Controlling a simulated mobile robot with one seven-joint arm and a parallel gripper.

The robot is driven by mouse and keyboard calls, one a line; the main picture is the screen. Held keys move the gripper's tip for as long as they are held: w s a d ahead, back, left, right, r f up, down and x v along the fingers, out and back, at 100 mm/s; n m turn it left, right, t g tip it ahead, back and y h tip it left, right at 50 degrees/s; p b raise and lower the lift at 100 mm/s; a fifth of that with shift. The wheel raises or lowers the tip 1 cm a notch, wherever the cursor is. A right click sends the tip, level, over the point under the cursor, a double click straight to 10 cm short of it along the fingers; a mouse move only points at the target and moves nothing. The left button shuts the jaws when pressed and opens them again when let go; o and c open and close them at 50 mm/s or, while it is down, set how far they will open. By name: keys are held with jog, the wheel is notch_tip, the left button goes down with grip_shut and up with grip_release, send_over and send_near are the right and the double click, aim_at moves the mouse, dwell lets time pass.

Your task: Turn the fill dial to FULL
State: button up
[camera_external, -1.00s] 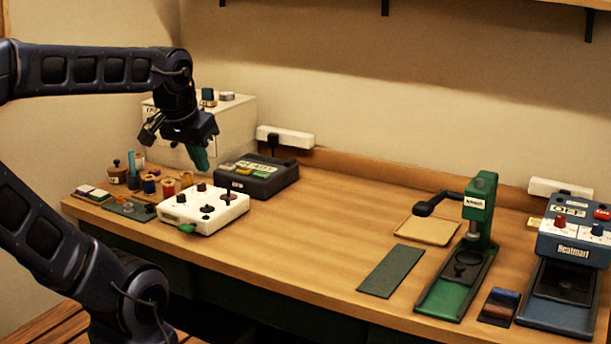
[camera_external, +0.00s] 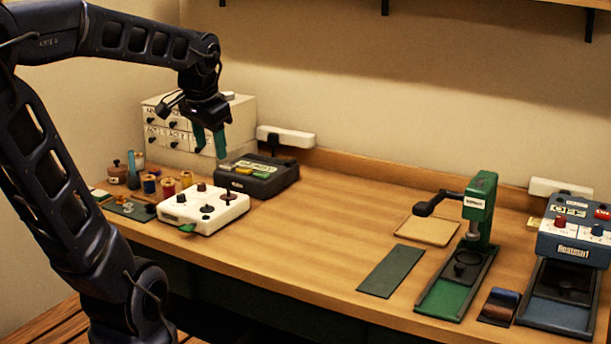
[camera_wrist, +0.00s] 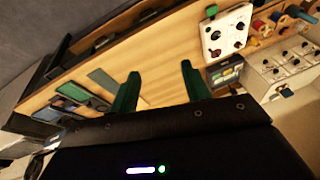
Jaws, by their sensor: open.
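A white control box (camera_external: 209,225) with several dark knobs and a green tab sits on the left part of the table. It also shows at the top of the wrist view (camera_wrist: 223,21). I cannot read any FULL mark or tell which knob is the fill dial. My gripper (camera_external: 211,153) has green fingers, points downward, and hangs in the air above and behind the white box. In the wrist view its two fingers (camera_wrist: 158,78) are spread wide apart with nothing between them.
A dark box with labels (camera_external: 258,186) stands right behind the white box. Several thread spools (camera_external: 168,187) stand to its left, and a white drawer cabinet (camera_external: 240,112) behind. A green press (camera_external: 479,212) and a blue machine (camera_external: 573,247) stand at right. The table's middle is clear.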

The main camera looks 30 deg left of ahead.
jog(key=w+a+f+m+g, duration=0.1)
jog(key=w+a+m, duration=0.2)
jog(key=w+a, duration=0.35)
jog(key=m+g+h, duration=0.1)
jog(key=m+g, duration=0.2)
jog(key=m, duration=0.5)
send_over(177, 195)
notch_tip(177, 195, down, 15)
notch_tip(177, 195, down, 11)
jog(key=shift+r, duration=0.15)
jog(key=shift+c, duration=0.5)
jog(key=c, duration=0.9)
